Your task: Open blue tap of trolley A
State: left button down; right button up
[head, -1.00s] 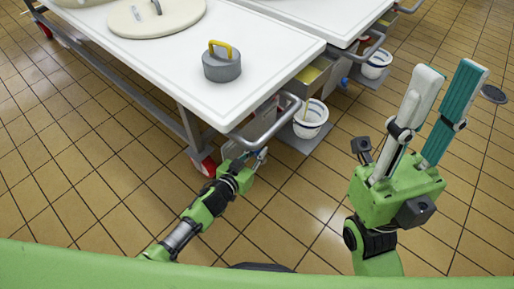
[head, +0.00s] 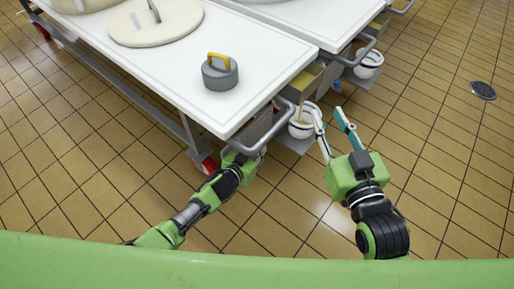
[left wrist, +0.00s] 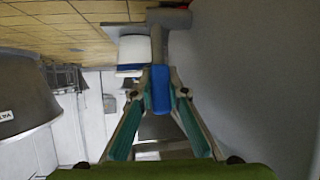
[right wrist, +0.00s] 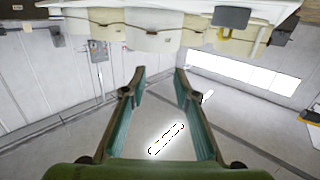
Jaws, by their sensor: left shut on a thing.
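The blue tap handle (left wrist: 160,90) shows in the left wrist view, between the fingertips of my left gripper (left wrist: 160,78). The gripper is shut on it. In the head view my left gripper (head: 247,160) is low at the near trolley's (head: 165,70) front end, below its grey push handle; the tap is hidden there. No trolley letter is readable. My right gripper (head: 330,112) is open, its fingers apart and empty, in front of the trolley ends. It is also open in the right wrist view (right wrist: 158,72).
A white bucket (head: 302,129) stands on a low shelf at the near trolley's end, and another bucket (head: 369,66) at the second trolley (head: 300,25). A grey weight with yellow handle (head: 220,74) and a cream lid (head: 140,28) lie on the near trolley.

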pick_arm(q)
jog(key=shift+w+d+r+p, duration=0.1)
jog(key=shift+w+r+p, duration=0.1)
jog(key=shift+p, duration=0.25)
jog(key=shift+w+d+g+y+p, duration=0.1)
jog(key=shift+g+y+p, duration=0.2)
jog(key=shift+g+p, duration=0.3)
jog(key=shift+w+d+f+p, duration=0.15)
jog(key=shift+w+p, duration=0.1)
jog(key=shift+p, duration=0.75)
pick_arm(e)
jog(key=s+d+f+g+h, duration=0.1)
jog(key=s+d+f+g, duration=0.2)
jog(key=s+f+g, duration=0.3)
jog(key=s+d+f+g+h, duration=0.2)
jog(key=s+f+g, duration=0.4)
jog(key=s+f, duration=0.5)
jog(key=shift+d+f+m, duration=0.2)
jog(key=shift+d+m, duration=0.1)
jog(key=shift+d, duration=0.55)
pick_arm(q)
jog(key=c, duration=2)
grip_release()
jog(key=shift+o, duration=0.2)
jog(key=shift+s, duration=0.15)
